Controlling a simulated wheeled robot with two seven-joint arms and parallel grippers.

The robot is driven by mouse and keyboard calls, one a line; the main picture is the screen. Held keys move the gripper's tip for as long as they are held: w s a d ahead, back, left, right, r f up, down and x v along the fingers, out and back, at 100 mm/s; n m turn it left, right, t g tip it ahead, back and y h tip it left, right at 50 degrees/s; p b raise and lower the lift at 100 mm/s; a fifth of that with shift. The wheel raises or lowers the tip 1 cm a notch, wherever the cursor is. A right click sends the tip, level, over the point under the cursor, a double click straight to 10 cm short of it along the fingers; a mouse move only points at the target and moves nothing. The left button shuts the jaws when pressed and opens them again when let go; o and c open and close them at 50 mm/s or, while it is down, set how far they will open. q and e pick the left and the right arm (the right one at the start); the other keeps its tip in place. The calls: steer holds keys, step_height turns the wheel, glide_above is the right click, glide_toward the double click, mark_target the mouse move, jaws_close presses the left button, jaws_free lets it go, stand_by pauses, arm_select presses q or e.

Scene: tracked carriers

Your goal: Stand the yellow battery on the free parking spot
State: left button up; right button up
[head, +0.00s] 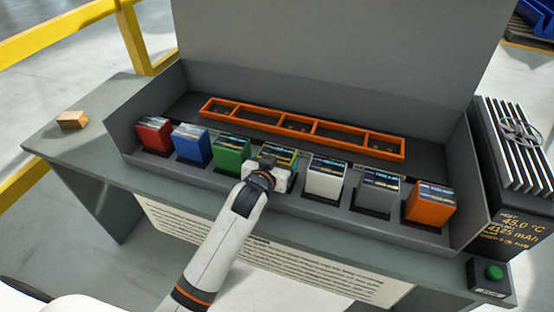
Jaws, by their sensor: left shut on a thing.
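The yellow battery (282,151) is in the row of coloured batteries, between the green battery (231,154) and the white battery (325,178). My left gripper (272,168) is shut on it from the front and hides most of it; only its dark top and yellow edge show. I cannot tell whether its base still touches its slot. An orange rack (307,135) with several compartments lies behind the row; its compartments hold no upright battery. Which place is the free parking spot is not marked clearly. My right gripper is not in view.
The red (153,134), blue (191,144), grey (376,191) and orange (431,204) batteries stand in the same row. A grey panel (340,45) closes the back. A finned charger (515,150) stands right, a green button (493,272) front right, a wooden block (72,120) left.

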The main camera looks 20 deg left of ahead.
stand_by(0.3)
arm_select(q)
steer(key=o, duration=1.5)
steer(key=shift+f, duration=0.1)
steer(key=v, duration=1.2)
steer(key=shift+d, duration=0.1)
